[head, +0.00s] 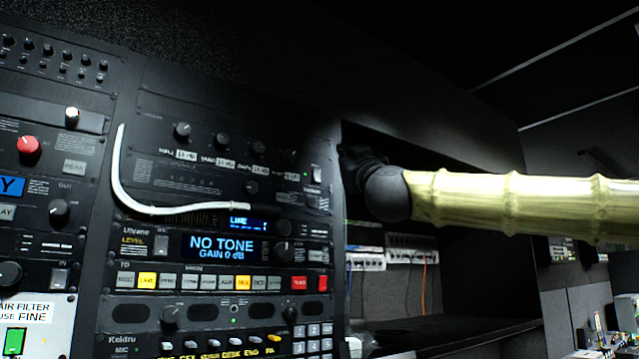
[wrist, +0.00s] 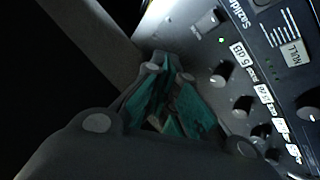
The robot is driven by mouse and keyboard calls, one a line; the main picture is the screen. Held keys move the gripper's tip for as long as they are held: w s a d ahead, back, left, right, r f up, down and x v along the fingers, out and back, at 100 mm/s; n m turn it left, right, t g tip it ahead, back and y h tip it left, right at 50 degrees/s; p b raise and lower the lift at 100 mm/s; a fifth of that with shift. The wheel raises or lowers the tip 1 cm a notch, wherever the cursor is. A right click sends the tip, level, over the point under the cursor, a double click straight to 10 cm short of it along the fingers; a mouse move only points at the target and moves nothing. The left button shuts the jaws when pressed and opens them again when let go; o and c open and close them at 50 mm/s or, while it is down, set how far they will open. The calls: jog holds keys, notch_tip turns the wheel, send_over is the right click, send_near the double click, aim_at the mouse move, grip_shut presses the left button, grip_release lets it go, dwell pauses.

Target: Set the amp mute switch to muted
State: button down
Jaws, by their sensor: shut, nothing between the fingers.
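A small pale rocker switch (head: 316,173) sits at the right end of a black rack panel with a row of knobs. It appears to be the amp mute switch, but its lettering is too small to read. A small light glows beside it. A rocker also shows at the top of the wrist view (wrist: 207,22); which way it is set I cannot tell. My gripper (head: 352,163) is just right of the switch, dark against a dark opening. In the wrist view its teal-padded fingers (wrist: 168,90) are shut and empty, left of the panel, apart from the rocker.
Knobs (head: 183,130) with dB labels line the panel left of the switch. A white cable (head: 122,185) loops over the rack's left part. Below is a blue "NO TONE" display (head: 221,246). A dark recess with patch strips (head: 412,241) lies right of the rack.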

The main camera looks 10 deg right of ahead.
jog(key=shift+w+a+f+p, duration=0.2)
jog(key=shift+w+a, duration=0.25)
jog(key=shift+w, duration=0.85)
jog(key=shift+w+a+f+p, duration=0.15)
jog(key=shift+w+a, duration=0.25)
jog(key=shift+w, duration=0.85)
jog(key=shift+w+a+f+p, duration=0.1)
jog(key=shift+w+a+p, duration=0.25)
jog(key=shift+w, duration=0.95)
jog(key=shift+w+a+f, duration=0.1)
jog(key=shift+w+a, duration=0.3)
jog(key=shift+w, duration=0.2)
jog(key=shift+s, duration=0.15)
jog(key=shift+s+d+b, duration=0.25)
jog(key=shift+s+b, duration=0.2)
jog(key=shift+s, duration=0.15)
jog(key=shift+s+d+r+b, duration=0.15)
jog(key=shift+s+d+b, duration=0.15)
jog(key=shift+s, duration=0.5)
jog(key=shift+s+d+r+b, duration=0.15)
jog(key=shift+s+d, duration=0.1)
jog(key=shift+s, duration=0.5)
jog(key=shift+s+d+r+b, duration=0.1)
jog(key=shift+s+d+b, duration=0.2)
jog(key=shift+s, duration=0.5)
